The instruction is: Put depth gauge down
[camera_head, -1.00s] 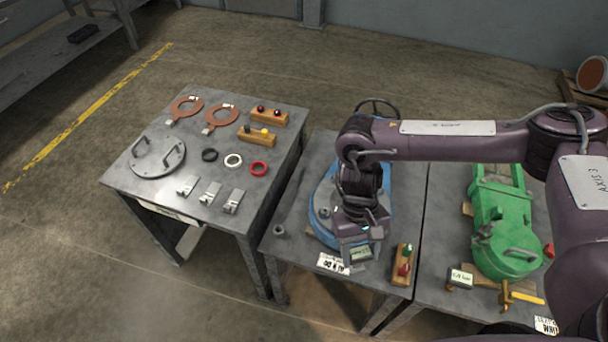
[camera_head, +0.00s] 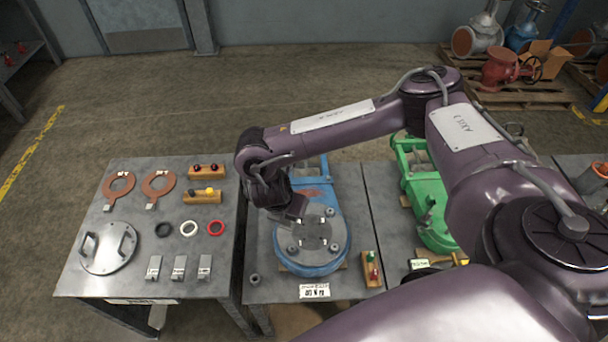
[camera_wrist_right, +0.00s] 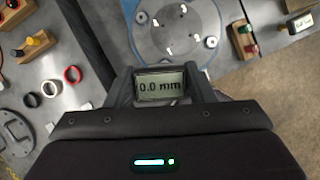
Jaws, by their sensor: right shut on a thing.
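My right gripper (camera_head: 296,208) is shut on the depth gauge (camera_wrist_right: 160,86), a small dark block whose display reads 0.0 mm in the right wrist view. The gauge is hidden or too small to make out in the head view. The gripper hangs over the left part of the blue valve (camera_head: 335,255), next to its round grey flange face (camera_head: 318,237). The valve lies on the middle grey table (camera_head: 262,270). I cannot tell how high the gauge is above the table. My left gripper is not in view.
The left table (camera_head: 75,275) holds a round cover (camera_head: 108,247), copper rings, small coloured rings, grey blocks and wooden knob blocks. A wooden block with red and green knobs (camera_head: 371,268) stands right of the flange. A green valve (camera_head: 428,210) lies on the right table.

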